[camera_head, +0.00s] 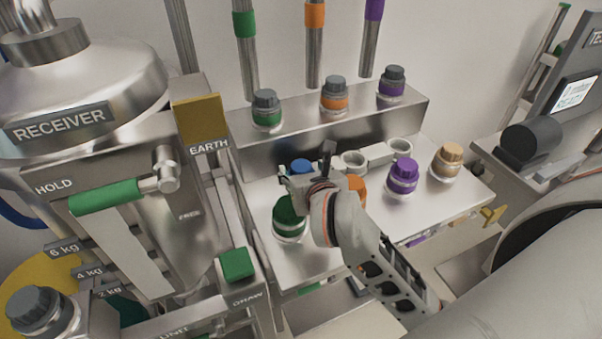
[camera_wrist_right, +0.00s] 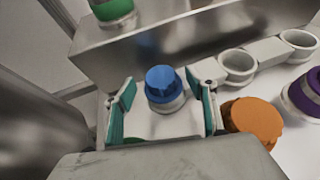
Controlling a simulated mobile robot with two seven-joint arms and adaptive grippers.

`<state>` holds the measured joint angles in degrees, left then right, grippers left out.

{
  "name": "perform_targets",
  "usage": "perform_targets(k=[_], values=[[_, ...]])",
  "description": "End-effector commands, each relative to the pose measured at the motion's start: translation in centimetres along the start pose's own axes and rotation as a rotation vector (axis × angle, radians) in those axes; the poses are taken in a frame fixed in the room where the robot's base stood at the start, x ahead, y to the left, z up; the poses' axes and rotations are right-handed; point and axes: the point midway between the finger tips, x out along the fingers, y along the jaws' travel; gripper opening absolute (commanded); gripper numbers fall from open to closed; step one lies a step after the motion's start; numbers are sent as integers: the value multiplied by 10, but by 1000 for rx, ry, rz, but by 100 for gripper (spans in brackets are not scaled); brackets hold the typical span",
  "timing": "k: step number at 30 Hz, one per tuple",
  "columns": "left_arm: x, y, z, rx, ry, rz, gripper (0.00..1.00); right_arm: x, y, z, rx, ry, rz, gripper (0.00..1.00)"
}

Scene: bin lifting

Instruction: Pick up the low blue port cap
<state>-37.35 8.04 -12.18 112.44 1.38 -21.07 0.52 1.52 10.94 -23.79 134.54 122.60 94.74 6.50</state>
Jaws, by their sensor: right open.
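The low blue port cap (camera_wrist_right: 163,85) sits on a pale round port, between the spread teal-padded fingers of my right gripper (camera_wrist_right: 164,108) in the right wrist view. The fingers are open and appear apart from the cap on both sides. In the head view the blue cap (camera_head: 300,168) shows just beyond my right gripper (camera_head: 307,174), partly hidden by it. My left gripper does not show in either view.
A green cap (camera_head: 288,214) and an orange cap (camera_head: 357,187) stand close to my right gripper. A purple cap (camera_head: 403,175) and a tan cap (camera_head: 447,158) stand further right. A raised steel ledge (camera_head: 300,118) with several capped ports runs behind. Empty ring holders (camera_head: 354,160) are nearby.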

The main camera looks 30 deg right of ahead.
Motion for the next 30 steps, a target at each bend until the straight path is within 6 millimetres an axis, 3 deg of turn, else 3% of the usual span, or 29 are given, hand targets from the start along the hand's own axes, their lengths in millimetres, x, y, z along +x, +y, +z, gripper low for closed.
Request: perform_targets(k=[4, 12, 18, 30], values=[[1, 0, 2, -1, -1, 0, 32, 15, 0, 0, 0, -1, 0, 56], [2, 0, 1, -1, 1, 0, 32, 17, 0, 0, 1, 0, 0, 56], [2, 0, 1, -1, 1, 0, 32, 17, 0, 0, 0, 0, 0, 7], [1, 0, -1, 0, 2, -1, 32, 15, 0, 5, 2, -3, 0, 7]])
